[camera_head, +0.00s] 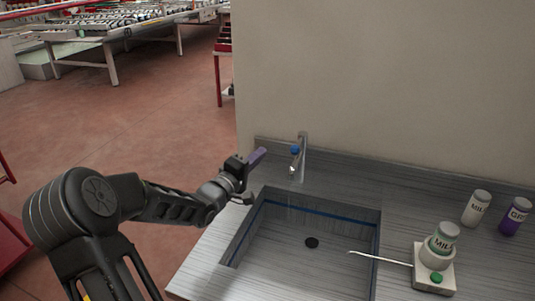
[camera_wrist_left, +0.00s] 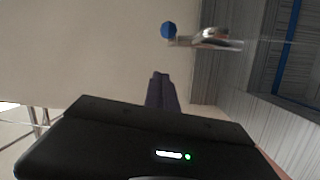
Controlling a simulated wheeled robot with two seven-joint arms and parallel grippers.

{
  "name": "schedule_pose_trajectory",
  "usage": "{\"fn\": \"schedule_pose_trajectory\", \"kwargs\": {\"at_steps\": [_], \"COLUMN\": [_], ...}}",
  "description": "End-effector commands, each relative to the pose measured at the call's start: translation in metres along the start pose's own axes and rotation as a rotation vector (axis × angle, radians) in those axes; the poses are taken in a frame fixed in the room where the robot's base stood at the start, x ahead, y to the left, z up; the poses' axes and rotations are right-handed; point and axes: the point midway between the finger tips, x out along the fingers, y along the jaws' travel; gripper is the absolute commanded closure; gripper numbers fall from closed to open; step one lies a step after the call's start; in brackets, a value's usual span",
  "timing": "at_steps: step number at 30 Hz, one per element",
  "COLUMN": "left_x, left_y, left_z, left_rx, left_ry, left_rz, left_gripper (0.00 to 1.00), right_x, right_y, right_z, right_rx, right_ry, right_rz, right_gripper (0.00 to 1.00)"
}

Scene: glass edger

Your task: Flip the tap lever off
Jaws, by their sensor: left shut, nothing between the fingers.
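The tap (camera_head: 302,160) stands upright at the back edge of the sink, against the wall side. Its lever has a round blue end (camera_head: 295,150). In the left wrist view the tap (camera_wrist_left: 212,39) lies sideways near the top, with the blue lever end (camera_wrist_left: 168,30) at its left. A faint pale streak, which looks like running water, leaves the spout. My left gripper (camera_head: 259,156) is left of the tap, its purple fingers shut and empty. The fingers (camera_wrist_left: 160,90) also show in the left wrist view, apart from the lever. My right gripper is not in view.
The grey sink basin (camera_head: 232,254) lies below the tap. On the counter at right stand a white device (camera_head: 433,279) with a green button, holding a jar (camera_head: 445,233), and two jars, white (camera_head: 477,207) and purple (camera_head: 514,216). The wall (camera_head: 380,80) rises behind.

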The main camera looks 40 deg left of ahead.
Motion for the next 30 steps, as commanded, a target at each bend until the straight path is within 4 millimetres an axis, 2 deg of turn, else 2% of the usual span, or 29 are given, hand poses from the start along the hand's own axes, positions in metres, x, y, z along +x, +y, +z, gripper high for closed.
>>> {"fn": "schedule_pose_trajectory", "kwargs": {"at_steps": [5, 15, 21, 30], "left_x": [0.025, 0.093, 0.082, 0.077], "left_y": [0.001, 0.002, 0.002, 0.0], "left_z": [0.001, 0.002, 0.029, 0.038], "left_rx": [-0.003, -0.004, -0.001, 0.001], "left_ry": [-0.003, -0.003, -0.004, 0.0], "left_rz": [0.005, 0.003, -0.001, 0.0], "left_gripper": [1.0, 1.0, 1.0, 1.0], "right_x": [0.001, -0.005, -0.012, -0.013], "right_y": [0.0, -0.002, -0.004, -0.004], "right_z": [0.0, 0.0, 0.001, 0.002], "right_rx": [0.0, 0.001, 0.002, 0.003], "right_ry": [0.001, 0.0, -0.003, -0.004], "right_rz": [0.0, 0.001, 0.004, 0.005], "right_gripper": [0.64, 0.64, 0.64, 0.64]}}
